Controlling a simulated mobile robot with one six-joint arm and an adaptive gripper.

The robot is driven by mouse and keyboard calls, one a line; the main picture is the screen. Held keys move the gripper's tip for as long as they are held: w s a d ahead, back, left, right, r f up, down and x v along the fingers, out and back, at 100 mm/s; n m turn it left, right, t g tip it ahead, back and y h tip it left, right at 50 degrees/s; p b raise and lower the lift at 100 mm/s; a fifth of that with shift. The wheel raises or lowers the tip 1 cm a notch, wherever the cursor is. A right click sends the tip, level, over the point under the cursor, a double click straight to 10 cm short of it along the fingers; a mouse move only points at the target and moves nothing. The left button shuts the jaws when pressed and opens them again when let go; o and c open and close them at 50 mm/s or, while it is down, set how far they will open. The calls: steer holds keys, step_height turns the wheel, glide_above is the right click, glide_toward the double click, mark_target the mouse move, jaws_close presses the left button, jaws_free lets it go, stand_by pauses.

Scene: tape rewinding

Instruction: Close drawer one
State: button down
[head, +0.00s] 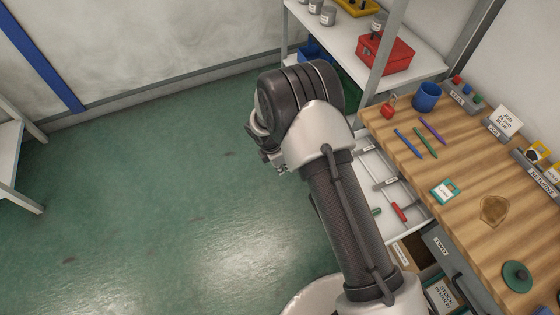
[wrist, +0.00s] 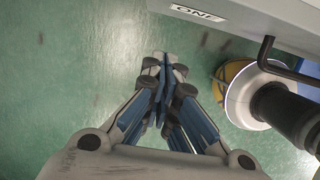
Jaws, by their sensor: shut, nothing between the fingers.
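Drawer one stands pulled out from under the wooden bench. In the head view its pale interior (head: 372,165) shows dividers and a few tools, partly hidden behind my arm. In the wrist view its grey front (wrist: 250,22), labelled ONE, crosses the top right, with a dark bar handle (wrist: 287,62) at the right. My gripper (wrist: 163,68) is shut and empty, its fingertips below and left of the label in the picture, apart from the front and handle. In the head view my gripper (head: 275,163) is mostly hidden by my wrist, over the floor left of the drawer.
The wooden bench (head: 465,185) holds pens, a blue mug (head: 427,96) and a red padlock (head: 389,107). A shelf unit (head: 340,45) with a red box (head: 386,55) stands behind. Green floor (head: 130,220) to the left is clear. A red-handled tool (head: 398,211) lies in the drawer.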

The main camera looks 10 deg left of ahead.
steer(key=shift+w+d+f+b, duration=0.2)
steer(key=shift+w+d, duration=0.4)
steer(key=shift+d, duration=0.3)
steer(key=shift+w+d+f+b, duration=0.2)
steer(key=shift+w+d, duration=0.4)
steer(key=shift+d, duration=0.25)
steer(key=shift+d, duration=0.1)
steer(key=w+d, duration=0.4)
steer(key=d, duration=0.3)
steer(key=w+d+b, duration=0.1)
steer(key=w+d, duration=0.4)
steer(key=d, duration=0.2)
steer(key=w+d, duration=0.5)
steer(key=d, duration=0.2)
steer(key=shift+w+d+b, duration=0.4)
steer(key=shift+w+d, duration=0.1)
steer(key=shift+d, duration=0.05)
steer(key=shift+r, duration=0.1)
